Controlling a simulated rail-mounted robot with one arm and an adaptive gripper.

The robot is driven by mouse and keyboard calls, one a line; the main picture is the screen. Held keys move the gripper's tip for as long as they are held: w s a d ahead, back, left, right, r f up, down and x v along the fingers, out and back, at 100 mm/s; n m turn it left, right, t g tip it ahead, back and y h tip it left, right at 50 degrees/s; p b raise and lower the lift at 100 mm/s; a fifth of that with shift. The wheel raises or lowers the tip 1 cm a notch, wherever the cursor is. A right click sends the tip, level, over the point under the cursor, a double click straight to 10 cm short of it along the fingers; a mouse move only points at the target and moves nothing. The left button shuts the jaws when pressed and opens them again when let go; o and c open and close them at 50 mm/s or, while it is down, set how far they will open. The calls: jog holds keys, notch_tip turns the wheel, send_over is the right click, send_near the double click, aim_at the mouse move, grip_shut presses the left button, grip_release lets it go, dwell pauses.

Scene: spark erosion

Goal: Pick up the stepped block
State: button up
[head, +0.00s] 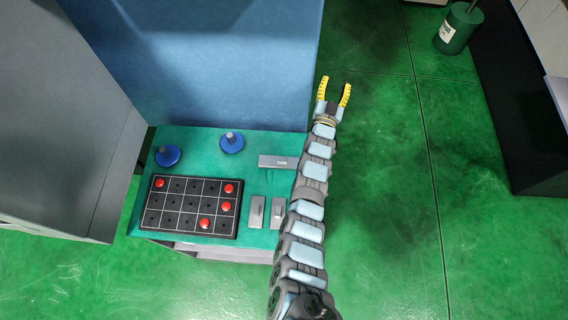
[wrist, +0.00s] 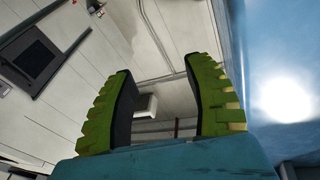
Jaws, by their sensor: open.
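On the teal tabletop (head: 200,144) in the head view lie small grey pieces: an upright block (head: 257,212), a similar one beside it (head: 278,212), and a flat bar with dark marks (head: 278,162). I cannot tell from their size which is the stepped block. My gripper (head: 335,86) is open and empty, its yellow fingers apart, beyond the table's far right corner over the green floor. It is well away from the grey pieces. The wrist view shows the two open fingers (wrist: 160,65) with nothing between them, and no block.
A black grid plate (head: 172,215) with several red buttons lies at the table's front left. Two blue round-based pegs (head: 167,156) (head: 232,142) stand behind it. A blue cabinet (head: 210,60) rises behind, a grey one (head: 60,100) at left.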

jog(key=w+d+f+g+y+b, duration=0.2)
jog(key=w+d+f+g, duration=0.15)
jog(key=w, duration=0.25)
jog(key=n+g+y+b, duration=0.3)
jog(key=n+g, duration=1.3)
jog(key=n, duration=0.7)
send_over(282, 159)
notch_tip(282, 159, down, 4)
notch_tip(282, 159, down, 8)
jog(key=b, duration=0.5)
jog(key=shift+a+r, duration=0.1)
jog(key=shift+r, duration=0.15)
jog(key=shift+f, duration=4.8)
